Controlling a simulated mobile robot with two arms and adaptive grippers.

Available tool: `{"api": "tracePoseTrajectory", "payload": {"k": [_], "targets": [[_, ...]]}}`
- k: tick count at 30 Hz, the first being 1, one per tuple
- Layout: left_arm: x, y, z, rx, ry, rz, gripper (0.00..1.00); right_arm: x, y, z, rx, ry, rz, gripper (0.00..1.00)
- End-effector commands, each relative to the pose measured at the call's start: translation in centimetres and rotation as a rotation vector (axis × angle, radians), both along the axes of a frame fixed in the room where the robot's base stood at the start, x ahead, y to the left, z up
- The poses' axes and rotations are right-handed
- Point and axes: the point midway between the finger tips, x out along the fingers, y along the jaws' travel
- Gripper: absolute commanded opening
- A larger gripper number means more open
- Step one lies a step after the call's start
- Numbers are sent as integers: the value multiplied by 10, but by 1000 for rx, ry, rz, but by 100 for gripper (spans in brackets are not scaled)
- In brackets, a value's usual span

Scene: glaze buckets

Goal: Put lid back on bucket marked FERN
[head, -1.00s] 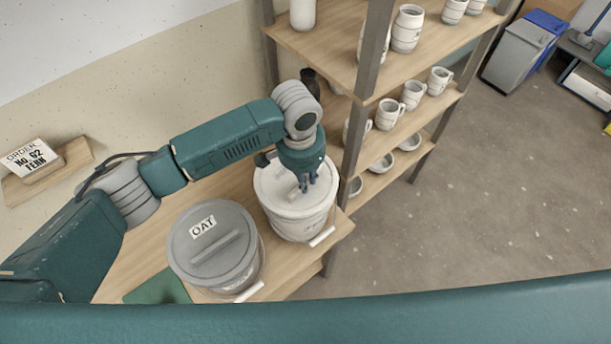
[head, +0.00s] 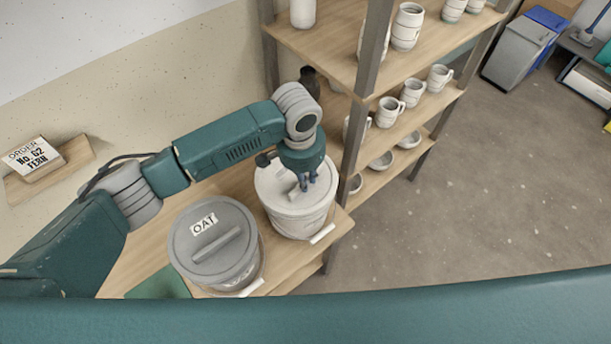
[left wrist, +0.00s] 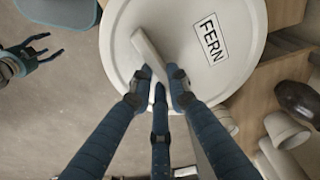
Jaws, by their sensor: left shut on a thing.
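The white lid (head: 273,190) is on top of the white bucket (head: 303,222) at the shelf end of the bench. Whether it is fully seated I cannot tell. In the left wrist view the lid (left wrist: 180,25) carries a FERN label (left wrist: 212,38) and a bar handle (left wrist: 149,52). My left gripper (head: 304,184) is above the lid, its fingers shut on the handle; the fingers also show in the left wrist view (left wrist: 156,88). My right gripper (left wrist: 38,54) shows at the upper left of the left wrist view, open and empty.
A grey-lidded bucket marked OAT (head: 215,255) stands beside the white one, nearer me. A shelf rack (head: 368,60) with mugs and bowls rises close to the right. An order card (head: 34,158) reads No 62 FERN.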

Motion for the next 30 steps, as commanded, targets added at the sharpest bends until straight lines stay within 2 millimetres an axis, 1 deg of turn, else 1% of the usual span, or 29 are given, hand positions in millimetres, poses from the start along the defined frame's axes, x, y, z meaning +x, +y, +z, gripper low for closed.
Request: {"api": "tracePoseTrajectory", "payload": {"k": [10,21,30], "targets": [[0,0,0,0,0,-1,0,0,-1,1,-1,0,1,63],[0,0,-2,1,1,-1,0,0,-3,7,-3,0,2,63],[0,0,-3,0,0,-1,0,0,-3,7,-3,-1,2,63]]}}
